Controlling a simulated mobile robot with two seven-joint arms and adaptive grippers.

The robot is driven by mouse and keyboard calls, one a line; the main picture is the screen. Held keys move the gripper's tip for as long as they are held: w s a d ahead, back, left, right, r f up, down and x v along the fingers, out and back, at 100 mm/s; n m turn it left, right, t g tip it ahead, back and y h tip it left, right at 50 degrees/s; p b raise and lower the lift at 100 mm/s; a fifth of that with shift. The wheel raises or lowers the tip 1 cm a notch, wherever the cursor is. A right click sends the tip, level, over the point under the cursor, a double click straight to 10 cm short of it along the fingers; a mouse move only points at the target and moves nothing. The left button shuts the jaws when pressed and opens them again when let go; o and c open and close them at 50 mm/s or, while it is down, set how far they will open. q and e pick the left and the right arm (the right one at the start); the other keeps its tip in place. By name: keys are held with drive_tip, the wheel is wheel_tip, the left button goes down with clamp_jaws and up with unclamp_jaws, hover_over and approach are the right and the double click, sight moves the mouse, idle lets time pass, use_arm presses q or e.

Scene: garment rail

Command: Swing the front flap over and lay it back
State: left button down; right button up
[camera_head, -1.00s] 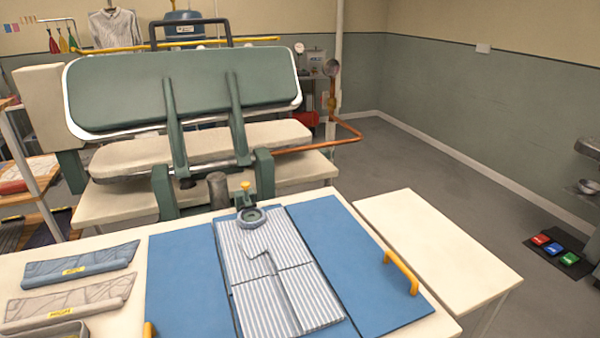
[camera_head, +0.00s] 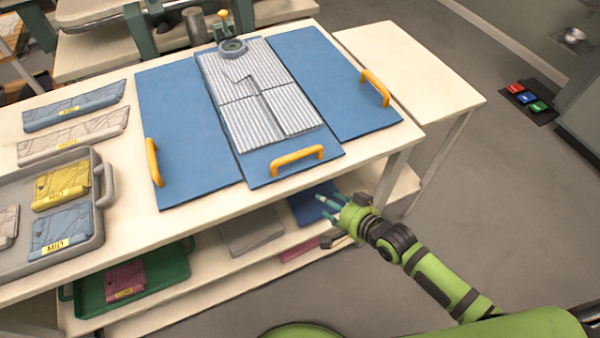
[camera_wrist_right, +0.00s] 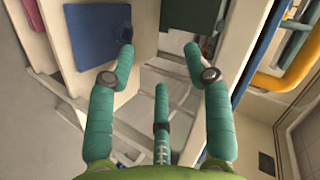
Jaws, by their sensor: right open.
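A blue folding board lies on the table, with a left panel (camera_head: 180,120), a right panel (camera_head: 330,80) and a middle strip. A striped grey-and-white garment (camera_head: 260,95) lies folded flat on the middle. The front flap (camera_head: 262,172) lies flat at the near end of the middle strip, with a yellow handle (camera_head: 297,158) on it. My right gripper (camera_head: 333,207) is open and empty, off the table's front edge, nearer than the handle and a little right of it. It also shows with spread fingers in the right wrist view (camera_wrist_right: 160,62). My left gripper is out of view.
Yellow handles stand on the left panel (camera_head: 154,162) and right panel (camera_head: 376,87). A grey tray (camera_head: 98,222) of labelled folded garments stands at left. Below, a shelf holds a green tray (camera_head: 183,268) and a blue folded item (camera_head: 313,200). A side table (camera_head: 410,65) adjoins at right.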

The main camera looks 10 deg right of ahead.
sight(298, 158)
drive_tip(key=s+a+r+m+y, duration=0.1)
drive_tip(key=a+r+y, duration=0.15)
drive_tip(key=r, duration=0.25)
drive_tip(key=s+a+r+y, duration=0.1)
drive_tip(key=a+r, duration=0.2)
drive_tip(key=r, duration=0.2)
drive_tip(key=w+m, duration=0.1)
drive_tip(key=w, duration=0.2)
drive_tip(key=w+a+m+t, duration=0.1)
drive_tip(key=w, duration=0.2)
drive_tip(key=w+a+r+m+y, duration=0.1)
drive_tip(key=w+m, duration=0.1)
drive_tip(key=w, duration=0.1)
drive_tip(key=shift+w+a+r+t+p, duration=0.1)
drive_tip(key=shift+t+p, duration=0.3)
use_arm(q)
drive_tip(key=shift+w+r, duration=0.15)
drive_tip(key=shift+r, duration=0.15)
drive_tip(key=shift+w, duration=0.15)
use_arm(e)
clamp_jaws()
